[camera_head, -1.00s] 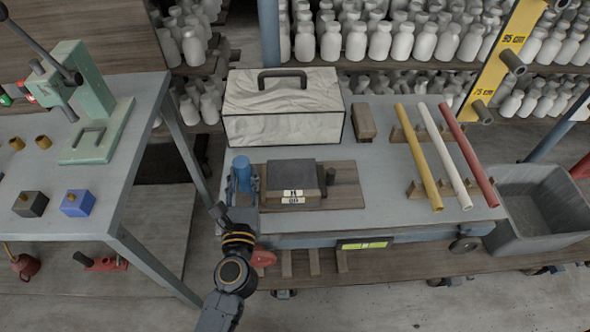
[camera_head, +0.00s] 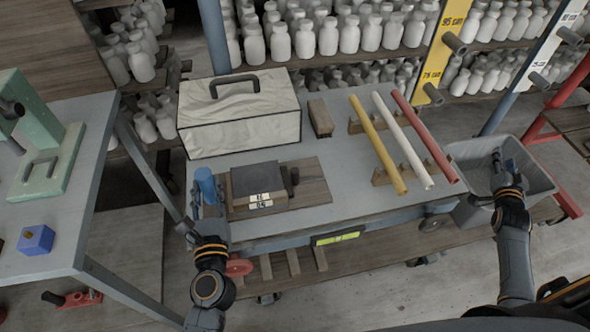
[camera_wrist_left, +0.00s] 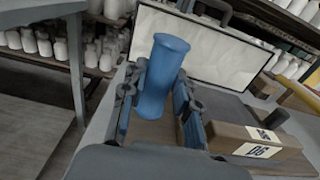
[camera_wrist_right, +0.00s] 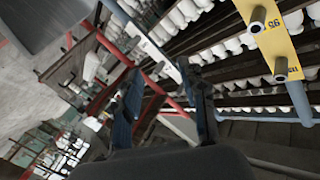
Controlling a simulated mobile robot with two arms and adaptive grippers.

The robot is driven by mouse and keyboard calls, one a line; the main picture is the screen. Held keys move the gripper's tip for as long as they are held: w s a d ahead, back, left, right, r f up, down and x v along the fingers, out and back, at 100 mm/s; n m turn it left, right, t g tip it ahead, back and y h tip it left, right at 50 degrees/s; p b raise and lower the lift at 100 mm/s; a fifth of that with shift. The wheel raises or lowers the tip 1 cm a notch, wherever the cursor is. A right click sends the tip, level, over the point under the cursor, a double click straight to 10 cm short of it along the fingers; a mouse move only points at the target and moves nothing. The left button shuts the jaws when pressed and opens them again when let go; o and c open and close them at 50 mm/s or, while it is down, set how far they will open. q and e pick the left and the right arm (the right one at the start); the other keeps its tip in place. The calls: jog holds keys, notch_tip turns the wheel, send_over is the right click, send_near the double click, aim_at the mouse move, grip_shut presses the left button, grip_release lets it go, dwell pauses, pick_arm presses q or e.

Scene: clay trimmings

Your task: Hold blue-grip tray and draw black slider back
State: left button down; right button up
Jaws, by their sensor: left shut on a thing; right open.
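The wooden tray (camera_head: 315,188) lies on the grey cart top with a blue upright grip (camera_head: 206,184) at its left end. My left gripper (camera_head: 203,196) is shut on the blue grip, which stands between its fingers in the left wrist view (camera_wrist_left: 162,80). A dark-topped block with white labels (camera_head: 258,182) sits on the tray. The black slider (camera_head: 294,176) appears as a small dark knob at that block's right side; the block partly hides it in the left wrist view (camera_wrist_left: 273,119). My right gripper (camera_head: 498,168) is open and empty over the grey bin, well right of the slider.
A handled pale case (camera_head: 240,127) stands behind the tray. A side table (camera_head: 70,220) is at left.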

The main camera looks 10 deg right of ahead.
jog(key=w+a+r+n+t, duration=0.2)
jog(key=a+r+n+t, duration=0.15)
jog(key=r, duration=0.35)
jog(key=w+a+r+n+t+y, duration=0.1)
jog(key=w+a+r+n+t, duration=0.2)
jog(key=r, duration=0.4)
jog(key=w+a+r+n+t, duration=0.1)
jog(key=a+r+n+t, duration=0.1)
jog(key=a+r+n, duration=0.3)
jog(key=a+r+n+t+y, duration=0.4)
jog(key=a+r+n+y, duration=0.25)
jog(key=a+n, duration=0.3)
jog(key=a+f+n+g+y, duration=0.4)
jog(key=a+n+y, duration=0.5)
jog(key=a+n, duration=0.6)
jog(key=n+g+y, duration=0.2)
jog(key=n+g, duration=0.4)
jog(key=n, duration=1.2)
send_near(298, 174)
jog(key=shift+s+d, duration=0.2)
jog(key=shift+s, duration=0.15)
jog(key=shift+w+a+f, duration=0.1)
jog(key=shift+w+a, duration=0.05)
jog(key=shift+a, duration=0.05)
jog(key=x, duration=1.1)
jog(key=shift+w, duration=0.2)
